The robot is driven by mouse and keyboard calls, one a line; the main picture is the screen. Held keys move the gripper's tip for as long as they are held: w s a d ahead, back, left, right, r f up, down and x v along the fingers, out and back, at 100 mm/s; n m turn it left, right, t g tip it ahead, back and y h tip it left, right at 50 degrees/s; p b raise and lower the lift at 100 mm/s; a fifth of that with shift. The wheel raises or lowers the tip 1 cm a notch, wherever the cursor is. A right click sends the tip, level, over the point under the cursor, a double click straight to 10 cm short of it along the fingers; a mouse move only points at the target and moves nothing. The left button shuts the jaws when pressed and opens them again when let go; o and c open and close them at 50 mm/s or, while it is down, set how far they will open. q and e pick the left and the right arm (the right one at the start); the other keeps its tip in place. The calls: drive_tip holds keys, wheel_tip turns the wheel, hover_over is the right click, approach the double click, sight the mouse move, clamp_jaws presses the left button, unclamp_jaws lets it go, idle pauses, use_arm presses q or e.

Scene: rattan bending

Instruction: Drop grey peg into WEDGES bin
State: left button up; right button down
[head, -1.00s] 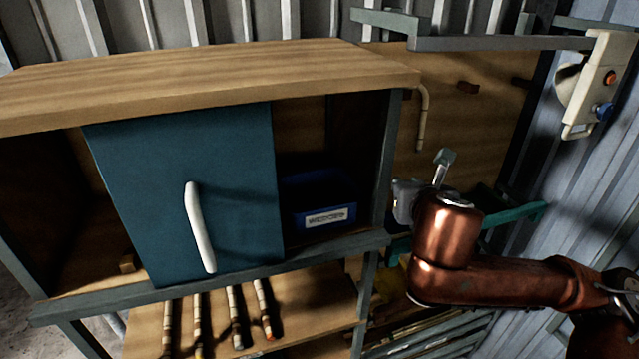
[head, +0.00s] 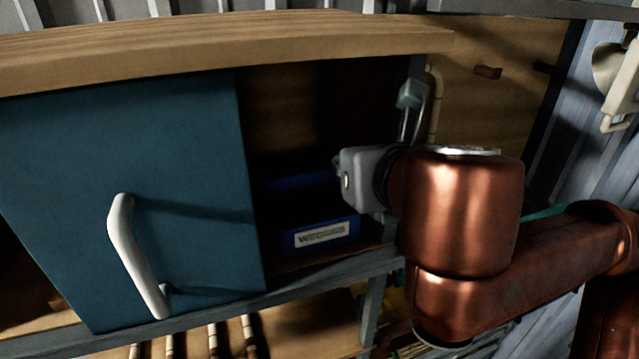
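The blue WEDGES bin (head: 328,215) sits inside the cabinet, right of the blue-green door, with a white label on its front. Its lettering is blurred. My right gripper (head: 410,122) is right of the bin and higher in the picture, by the cabinet's right post. Its two thin fingers rise behind my copper wrist, and their base is hidden. The small grey peg (head: 411,94) is at the fingertips and appears held between them. It is outside the bin. My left gripper is not in view.
The blue-green door (head: 130,190) with a white handle (head: 135,255) covers the cabinet's left part. A wooden top (head: 220,55) overhangs the opening, and the cabinet's bottom rail (head: 230,302) runs below. Several rattan poles lie on the lower shelf. The opening above the bin looks clear.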

drive_tip(key=w+a+f+p, duration=0.1)
drive_tip(key=w+f, duration=0.2)
drive_tip(key=w+a+f+p, duration=0.1)
drive_tip(key=w+f, duration=0.2)
drive_tip(key=f, duration=0.1)
drive_tip(key=w+a+f+p, duration=0.1)
drive_tip(key=w+f, duration=0.2)
drive_tip(key=f, duration=0.1)
drive_tip(key=shift+a+p, duration=0.15)
drive_tip(key=shift+p, duration=0.15)
drive_tip(key=shift+f, duration=0.4)
use_arm(q)
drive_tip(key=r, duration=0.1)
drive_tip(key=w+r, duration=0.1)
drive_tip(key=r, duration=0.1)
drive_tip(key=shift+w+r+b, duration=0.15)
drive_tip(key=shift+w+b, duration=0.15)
drive_tip(key=shift+b, duration=0.1)
use_arm(e)
drive_tip(key=shift+f, duration=0.3)
drive_tip(key=c, duration=1.8)
unclamp_jaws()
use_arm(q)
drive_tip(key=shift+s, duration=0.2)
use_arm(e)
drive_tip(key=shift+o, duration=0.2)
drive_tip(key=shift+r, duration=0.1)
